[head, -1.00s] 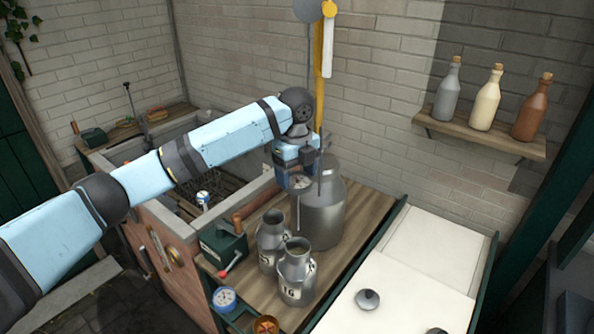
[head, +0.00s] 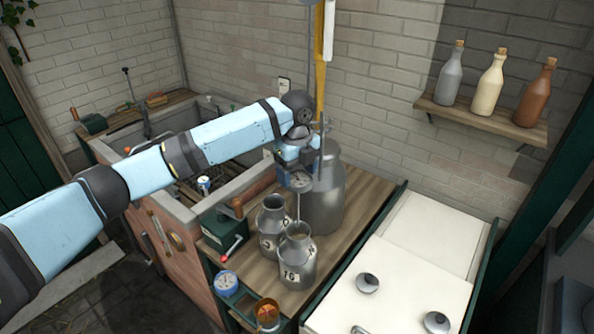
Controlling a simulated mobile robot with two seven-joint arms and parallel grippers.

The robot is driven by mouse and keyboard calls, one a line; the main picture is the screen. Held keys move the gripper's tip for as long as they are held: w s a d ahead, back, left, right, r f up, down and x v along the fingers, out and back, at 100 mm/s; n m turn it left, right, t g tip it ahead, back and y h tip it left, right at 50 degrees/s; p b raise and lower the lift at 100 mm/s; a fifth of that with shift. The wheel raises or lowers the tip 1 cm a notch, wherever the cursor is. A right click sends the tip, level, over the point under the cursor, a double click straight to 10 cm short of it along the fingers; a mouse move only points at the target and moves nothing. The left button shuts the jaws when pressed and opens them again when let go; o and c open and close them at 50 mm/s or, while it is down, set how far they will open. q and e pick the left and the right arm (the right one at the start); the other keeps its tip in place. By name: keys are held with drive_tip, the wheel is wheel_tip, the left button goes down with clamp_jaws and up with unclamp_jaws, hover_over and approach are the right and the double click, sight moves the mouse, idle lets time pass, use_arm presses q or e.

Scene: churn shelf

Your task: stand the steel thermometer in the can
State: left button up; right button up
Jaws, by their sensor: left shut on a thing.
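My left gripper (head: 296,166) is shut on the steel thermometer, just below the wrist. The thermometer (head: 301,181) has a round pale dial at the top and a thin stem that points down, nearly upright. The stem's lower end meets the mouth of the front small can, marked 10 (head: 297,262); I cannot tell whether the tip is inside, above or behind the rim. Another small steel can (head: 270,227) stands behind it to the left, and a large can (head: 326,202) stands behind to the right. My right gripper is not in view.
Lids (head: 368,283) lie on the white top at right. Bottles (head: 491,90) stand on a wall shelf.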

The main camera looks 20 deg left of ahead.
use_arm(q)
drive_tip(key=shift+f, duration=0.1)
idle(0.5)
drive_tip(key=shift+f, duration=3.25)
drive_tip(key=shift+f+b, duration=0.9)
drive_tip(key=shift+f, duration=2.15)
